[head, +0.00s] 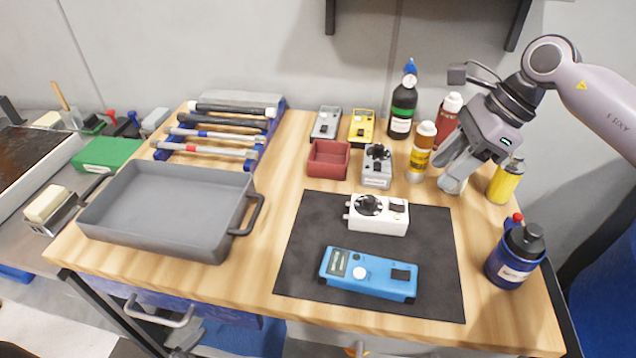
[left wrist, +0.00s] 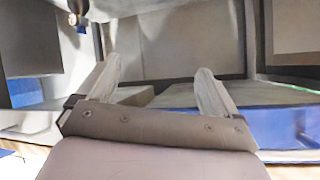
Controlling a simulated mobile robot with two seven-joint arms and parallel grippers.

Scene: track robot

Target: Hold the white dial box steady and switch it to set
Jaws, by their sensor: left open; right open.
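The white dial box (head: 379,215) lies on the dark mat (head: 436,285) on the wooden table. It has a black round dial on its left part and a dark patch at its upper right. My right gripper (head: 447,183) is open, above and to the right of the box, near a whitish bottle or can that it partly hides. It does not touch the box. My left gripper (left wrist: 158,85) shows only in the left wrist view, open and empty, away from the box.
A blue meter (head: 368,275) lies just in front of the box. Behind it stand a grey dial box (head: 377,166), a red bin (head: 328,159) and several bottles.

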